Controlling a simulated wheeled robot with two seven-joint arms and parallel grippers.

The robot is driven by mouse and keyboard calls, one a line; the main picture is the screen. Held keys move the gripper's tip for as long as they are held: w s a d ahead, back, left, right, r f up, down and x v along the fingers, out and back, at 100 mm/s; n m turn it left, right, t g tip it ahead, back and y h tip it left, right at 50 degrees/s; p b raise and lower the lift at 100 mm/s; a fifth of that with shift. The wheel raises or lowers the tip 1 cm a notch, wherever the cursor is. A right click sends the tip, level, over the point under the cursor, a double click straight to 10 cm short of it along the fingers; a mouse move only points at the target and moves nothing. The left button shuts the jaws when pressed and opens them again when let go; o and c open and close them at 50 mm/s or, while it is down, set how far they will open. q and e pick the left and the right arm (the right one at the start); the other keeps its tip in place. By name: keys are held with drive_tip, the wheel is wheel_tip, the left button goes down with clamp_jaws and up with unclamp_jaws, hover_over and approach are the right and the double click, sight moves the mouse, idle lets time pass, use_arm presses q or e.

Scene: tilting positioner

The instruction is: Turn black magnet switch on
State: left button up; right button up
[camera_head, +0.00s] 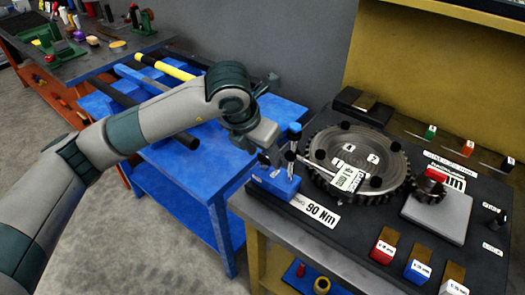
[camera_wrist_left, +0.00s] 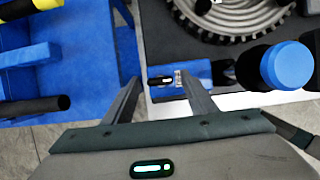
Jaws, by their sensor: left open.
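A blue magnetic base (camera_head: 280,187) sits at the left corner of the dark workbench top, with a blue-capped post (camera_head: 294,132) beside it. In the left wrist view, a small black switch (camera_wrist_left: 160,81) with a white mark shows against the blue base (camera_wrist_left: 188,78). I cannot tell its on or off position. My left gripper (camera_head: 279,163) is just above the base; the switch is hidden or too small in the head view. In the left wrist view, the left gripper (camera_wrist_left: 162,88) is open, with the switch between its fingertips and nothing visibly clamped. My right gripper is not in view.
A large dark gear (camera_head: 395,158) lies right of the base, close to the gripper. The post's round blue cap (camera_wrist_left: 287,65) stands right of the fingers. A blue table (camera_head: 200,160) is at left. Colored blocks (camera_head: 383,252) line the bench front.

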use_arm(q)
drive_tip(key=c, duration=1.1)
